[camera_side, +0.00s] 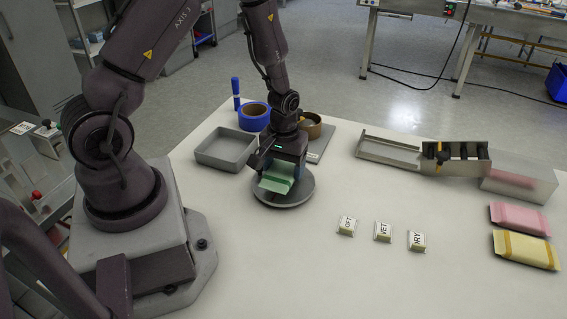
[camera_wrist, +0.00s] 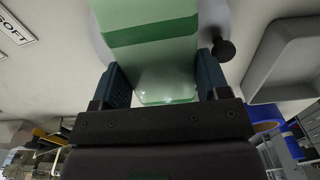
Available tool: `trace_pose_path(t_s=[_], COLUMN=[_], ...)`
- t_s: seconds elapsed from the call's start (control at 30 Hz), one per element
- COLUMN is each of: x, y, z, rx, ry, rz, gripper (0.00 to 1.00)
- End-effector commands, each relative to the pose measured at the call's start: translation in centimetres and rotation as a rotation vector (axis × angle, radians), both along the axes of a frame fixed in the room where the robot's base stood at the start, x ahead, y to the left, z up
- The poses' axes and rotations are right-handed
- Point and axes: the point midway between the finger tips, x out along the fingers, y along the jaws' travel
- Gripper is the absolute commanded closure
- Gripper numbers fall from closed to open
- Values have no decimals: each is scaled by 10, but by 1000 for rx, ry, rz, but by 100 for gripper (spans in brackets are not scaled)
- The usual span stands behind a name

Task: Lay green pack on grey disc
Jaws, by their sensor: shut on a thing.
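The green pack (camera_side: 277,184) is between the fingers of my gripper (camera_side: 279,172), over the grey disc (camera_side: 290,200). In the wrist view the green pack (camera_wrist: 155,50) fills the middle, pale green with darker green bands, with a blue-grey finger against each side. My gripper (camera_wrist: 163,85) is shut on it. The grey disc (camera_wrist: 215,20) shows behind the pack in the wrist view, with a dark round knob (camera_wrist: 223,49) at its edge. I cannot tell whether the pack touches the disc.
A grey tray (camera_side: 226,150) stands left of the disc, with blue tape (camera_side: 254,116) and brown tape (camera_side: 313,126) behind. Labelled blocks (camera_side: 383,231) stand to the right. A metal wrapper channel (camera_side: 390,152), a pink pack (camera_side: 520,218) and a yellow pack (camera_side: 525,250) lie farther right. The front table is clear.

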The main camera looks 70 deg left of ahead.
Motion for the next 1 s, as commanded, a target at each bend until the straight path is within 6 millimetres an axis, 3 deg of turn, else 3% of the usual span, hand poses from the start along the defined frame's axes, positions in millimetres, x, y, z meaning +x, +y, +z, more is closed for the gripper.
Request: trace_pose_path(t_s=[0.5, 1.0], x=[0, 0], y=[0, 0], z=[-15, -17], rx=[-1, -1], ry=[1, 1], rz=[0, 0], gripper=[53, 53])
